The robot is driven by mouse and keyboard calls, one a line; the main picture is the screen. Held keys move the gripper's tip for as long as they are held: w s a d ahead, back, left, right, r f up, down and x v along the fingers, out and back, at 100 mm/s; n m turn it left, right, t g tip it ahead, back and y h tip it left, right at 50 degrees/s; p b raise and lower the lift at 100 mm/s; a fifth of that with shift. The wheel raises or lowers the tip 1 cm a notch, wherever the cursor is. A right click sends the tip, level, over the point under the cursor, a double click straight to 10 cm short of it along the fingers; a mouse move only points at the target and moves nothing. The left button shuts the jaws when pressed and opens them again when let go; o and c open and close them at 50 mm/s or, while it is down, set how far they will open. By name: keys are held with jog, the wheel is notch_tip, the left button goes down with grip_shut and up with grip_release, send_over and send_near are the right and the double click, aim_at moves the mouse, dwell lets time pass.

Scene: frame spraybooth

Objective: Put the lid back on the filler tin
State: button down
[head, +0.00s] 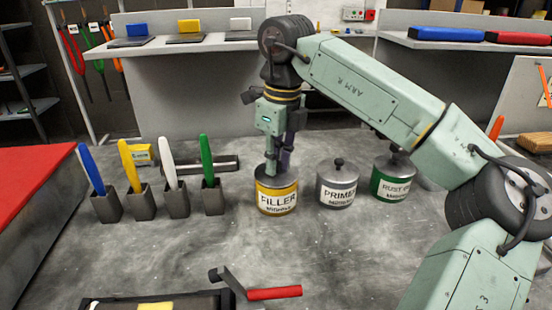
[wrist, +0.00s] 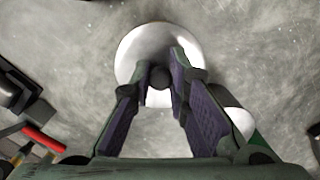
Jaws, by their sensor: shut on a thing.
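The filler tin (head: 277,200) has a yellow label reading FILLER and stands upright on the grey bench. My gripper (head: 278,165) points straight down over its top. In the wrist view my gripper (wrist: 161,85) is shut on the dark knob (wrist: 160,76) of a round, pale metal lid (wrist: 150,43). The lid looks to be at the top of the filler tin, roughly centred over it. I cannot tell whether it is fully seated, as my fingers cover part of the rim in the head view.
Holders with blue, yellow, white and green (head: 207,160) handles stand to the left. A red-handled tool (head: 270,293) and a dark tray (head: 160,301) lie in front. Bench between is clear.

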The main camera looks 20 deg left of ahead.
jog(key=c, duration=1.5)
grip_release()
jog(key=shift+o, duration=0.3)
jog(key=o, duration=0.5)
jog(key=shift+c, duration=0.2)
jog(key=shift+r, duration=0.15)
jog(key=shift+r+p, duration=2.9)
jog(key=shift+r, duration=0.5)
